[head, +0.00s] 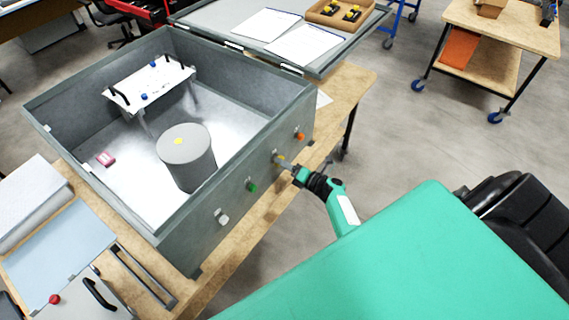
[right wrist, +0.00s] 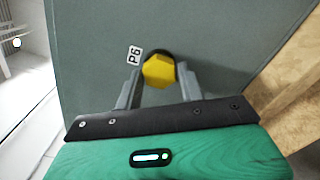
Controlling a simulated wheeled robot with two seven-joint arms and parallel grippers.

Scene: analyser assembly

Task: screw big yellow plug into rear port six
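The big yellow plug (right wrist: 158,71) shows in the right wrist view at a dark round port (right wrist: 168,54) in the grey case wall, beside a label reading P6 (right wrist: 134,57). My right gripper (right wrist: 160,74) has one finger on each side of the plug, close against it, and looks shut on it. How deep the plug sits in the port cannot be told. In the head view my right gripper (head: 284,162) is at the front wall of the grey case (head: 205,240), with a bit of yellow at its tips. My left gripper is not in view.
An orange plug (head: 299,136) and a green plug (head: 251,186) sit on the same wall on either side of my gripper, with a white one (head: 221,216) farther left. The case holds a grey cylinder (head: 187,160) and a white bracket (head: 150,85). The wooden table (head: 345,95) lies below.

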